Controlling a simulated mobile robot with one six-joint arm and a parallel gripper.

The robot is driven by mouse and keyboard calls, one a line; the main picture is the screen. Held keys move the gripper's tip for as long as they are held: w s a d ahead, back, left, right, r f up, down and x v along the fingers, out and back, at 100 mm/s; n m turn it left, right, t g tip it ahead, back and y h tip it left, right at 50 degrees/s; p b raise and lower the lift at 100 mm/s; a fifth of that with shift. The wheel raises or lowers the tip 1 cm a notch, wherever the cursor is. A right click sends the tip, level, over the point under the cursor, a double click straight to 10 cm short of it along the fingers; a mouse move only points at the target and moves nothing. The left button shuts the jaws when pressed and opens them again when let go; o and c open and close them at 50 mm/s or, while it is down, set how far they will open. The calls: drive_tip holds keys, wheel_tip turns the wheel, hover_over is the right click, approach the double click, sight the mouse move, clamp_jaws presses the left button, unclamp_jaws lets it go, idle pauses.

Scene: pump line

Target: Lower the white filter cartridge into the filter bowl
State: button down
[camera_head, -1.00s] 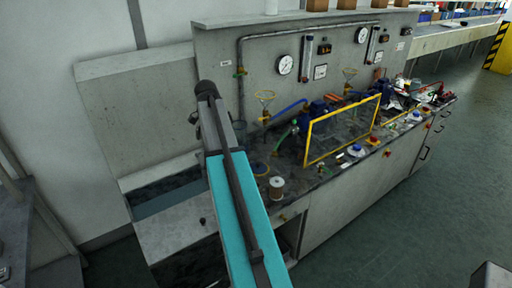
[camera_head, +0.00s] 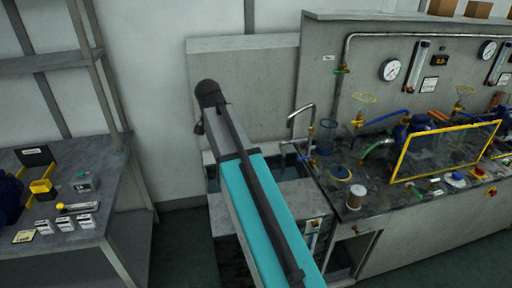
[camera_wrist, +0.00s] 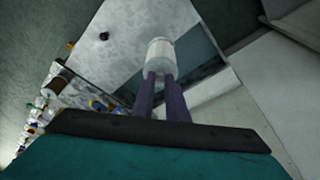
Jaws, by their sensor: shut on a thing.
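In the wrist view my gripper (camera_wrist: 160,78) has its two dark fingers shut on the white filter cartridge (camera_wrist: 160,49), a pale cylinder with a lighter band. The cartridge shows above the fingertips, over a grey worktop and dark sink area. In the head view my arm hides both gripper and cartridge. A clear bluish, cup-like vessel (camera_head: 326,137) stands at the back of the bench beside the tap; it may be the filter bowl, but I cannot tell. The cartridge is not seen touching any vessel.
A yellow-framed clear panel (camera_head: 445,150) stands to the right. A tap (camera_head: 302,125) rises over the sink. A side bench (camera_head: 75,190) holds small items at left.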

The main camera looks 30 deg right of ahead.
drive_tip(key=a+n+t+y+b, duration=0.1)
drive_tip(key=a+n+t+y, duration=0.1)
drive_tip(key=a+n, duration=1)
drive_tip(key=shift+s+a+r+n+y, duration=0.15)
drive_tip(key=shift+a+n+y, duration=0.2)
drive_tip(key=shift+n+y, duration=0.15)
